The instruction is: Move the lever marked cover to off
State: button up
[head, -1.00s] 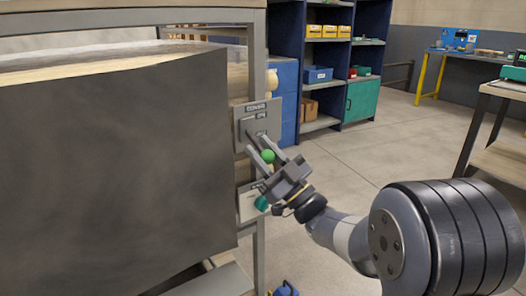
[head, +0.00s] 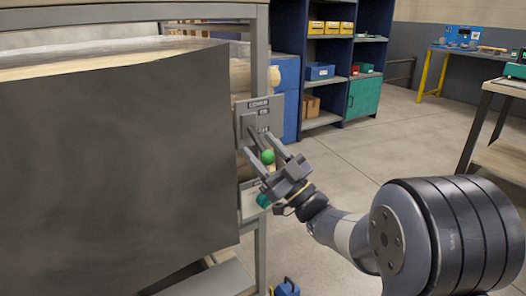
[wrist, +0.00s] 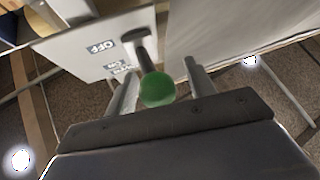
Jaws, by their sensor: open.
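The cover lever is a dark shaft with a green ball knob (head: 267,157), set on a grey plate (head: 246,108) marked COVER on the machine's post. The lever slopes down and outward from its plate in the head view. My gripper (head: 262,146) is open, with its fingers on either side of the lever near the knob. In the wrist view the green knob (wrist: 157,89) sits between the two spread fingers of my gripper (wrist: 160,70), and I cannot tell whether either touches it. An OFF label (wrist: 103,46) and a partly hidden second label (wrist: 121,70) show beside the lever.
A second, teal knob (head: 263,200) on a lower plate sits just under my gripper. A large dark panel (head: 110,160) fills the left, close beside the levers. Blue shelving (head: 290,60) stands behind. The floor (head: 345,160) to the right is open.

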jog(key=p+v, duration=0.1)
jog(key=v, duration=0.9)
jog(key=shift+s+d+f, duration=0.2)
jog(key=shift+d+f, duration=0.05)
jog(key=shift+f, duration=0.05)
jog(key=b+x, duration=0.1)
jog(key=x, duration=1)
jog(key=shift+d+r, duration=0.1)
jog(key=shift+s+d, duration=0.1)
